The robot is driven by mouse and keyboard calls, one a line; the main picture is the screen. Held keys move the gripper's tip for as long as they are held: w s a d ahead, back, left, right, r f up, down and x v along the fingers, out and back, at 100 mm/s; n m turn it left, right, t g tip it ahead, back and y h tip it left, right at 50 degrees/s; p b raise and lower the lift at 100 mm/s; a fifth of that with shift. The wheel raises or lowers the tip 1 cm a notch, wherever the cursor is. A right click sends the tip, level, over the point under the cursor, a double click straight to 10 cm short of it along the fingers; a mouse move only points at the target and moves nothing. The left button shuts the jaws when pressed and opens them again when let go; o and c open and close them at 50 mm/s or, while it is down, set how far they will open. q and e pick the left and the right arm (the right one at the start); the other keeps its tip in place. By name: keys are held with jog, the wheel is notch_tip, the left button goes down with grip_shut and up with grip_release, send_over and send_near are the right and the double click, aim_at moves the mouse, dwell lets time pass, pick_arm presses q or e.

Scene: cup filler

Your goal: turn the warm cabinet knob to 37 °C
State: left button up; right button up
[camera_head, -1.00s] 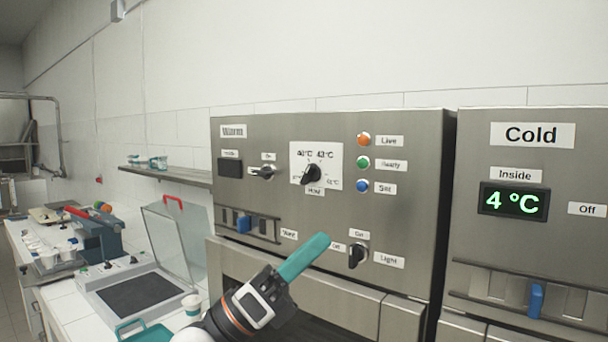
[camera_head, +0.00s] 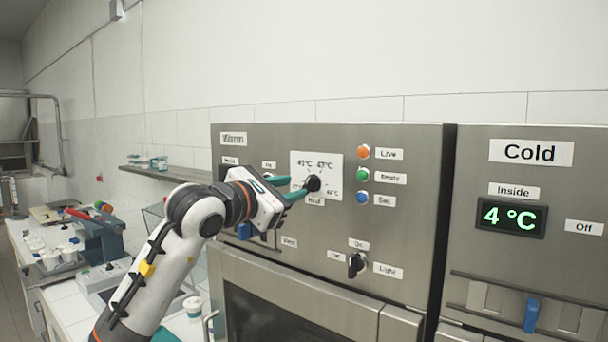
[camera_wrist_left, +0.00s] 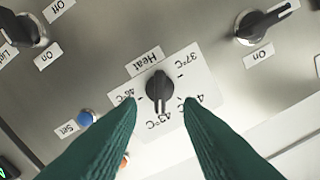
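The warm cabinet's heat knob (camera_head: 313,183) is a black dial knob on a white plate (camera_head: 322,162) on the steel front. In the left wrist view the plate is upside down and the knob (camera_wrist_left: 158,86) points down, towards the 43 °C mark. The 37 °C label (camera_wrist_left: 187,58) is at its upper right; the label at the lower right is partly hidden by a finger. My left gripper (camera_head: 295,187) is open, its teal fingers reaching towards the knob from the left. In the wrist view its fingertips (camera_wrist_left: 158,102) lie either side of the knob, with gaps. My right gripper is out of view.
Orange, green and blue buttons (camera_head: 362,175) sit right of the dial. A light knob (camera_head: 356,264) is below. Another knob (camera_wrist_left: 262,25) marked On shows in the wrist view. The cold cabinet (camera_head: 530,210) reading 4 °C stands at the right.

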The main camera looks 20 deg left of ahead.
aim_at(306, 184)
pick_arm(q)
jog(key=p+x, duration=0.1)
jog(key=x, duration=0.3)
jog(key=shift+r+p, duration=0.15)
jog(key=shift+p, duration=0.15)
jog(key=shift+w+d, duration=0.2)
jog(key=shift+w, duration=0.3)
grip_shut()
